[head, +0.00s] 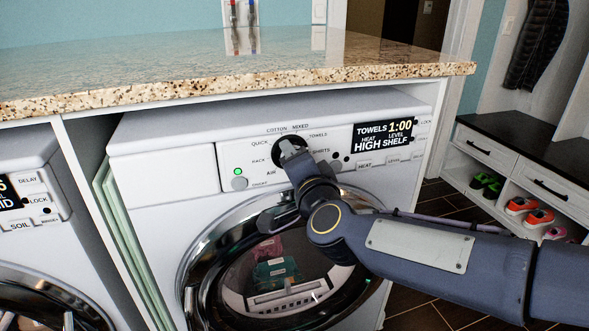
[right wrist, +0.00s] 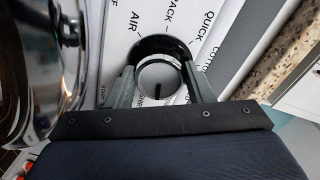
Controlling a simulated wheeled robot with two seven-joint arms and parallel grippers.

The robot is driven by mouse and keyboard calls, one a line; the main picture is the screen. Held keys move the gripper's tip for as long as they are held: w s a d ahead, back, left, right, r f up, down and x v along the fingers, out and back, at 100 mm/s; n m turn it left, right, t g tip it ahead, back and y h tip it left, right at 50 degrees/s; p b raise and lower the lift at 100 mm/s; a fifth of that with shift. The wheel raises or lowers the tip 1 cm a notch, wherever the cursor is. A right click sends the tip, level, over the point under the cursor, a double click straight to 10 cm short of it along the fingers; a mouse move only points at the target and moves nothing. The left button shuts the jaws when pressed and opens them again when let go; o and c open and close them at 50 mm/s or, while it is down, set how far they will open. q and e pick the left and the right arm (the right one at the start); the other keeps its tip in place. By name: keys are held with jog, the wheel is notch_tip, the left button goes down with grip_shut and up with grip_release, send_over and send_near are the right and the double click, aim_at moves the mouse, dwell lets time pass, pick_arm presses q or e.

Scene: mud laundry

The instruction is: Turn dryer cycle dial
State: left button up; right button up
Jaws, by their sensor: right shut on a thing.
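The dryer (head: 150,158) stands under the granite counter, with its round door shut. Its cycle dial (right wrist: 163,78) is a silver knob with a dark pointer line, set in a black ring on the white panel. My right gripper (right wrist: 157,85) is shut on the dial, one finger on each side. In the head view my right gripper (head: 291,152) reaches up to the panel and hides most of the dial. The dryer display (head: 384,136) reads TOWELS 1:00, HEAT HIGH, LEVEL SHELF. A green light (head: 238,171) glows left of the dial. My left gripper is not in view.
The granite counter (head: 200,68) overhangs closely above the panel. A second machine (head: 30,165) stands at the left. A bench with shoe cubbies (head: 520,165) is at the right, with open floor between it and the dryer.

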jog(key=m+b, duration=0.1)
jog(key=m, duration=0.2)
jog(key=shift+m+b, duration=0.35)
jog(key=shift+m, duration=0.05)
dwell(0.5)
jog(key=o, duration=1)
jog(key=shift+s, duration=0.1)
jog(key=p+v, duration=0.1)
jog(key=v, duration=0.6)
jog(key=shift+s+d, duration=0.2)
jog(key=shift+s, duration=0.05)
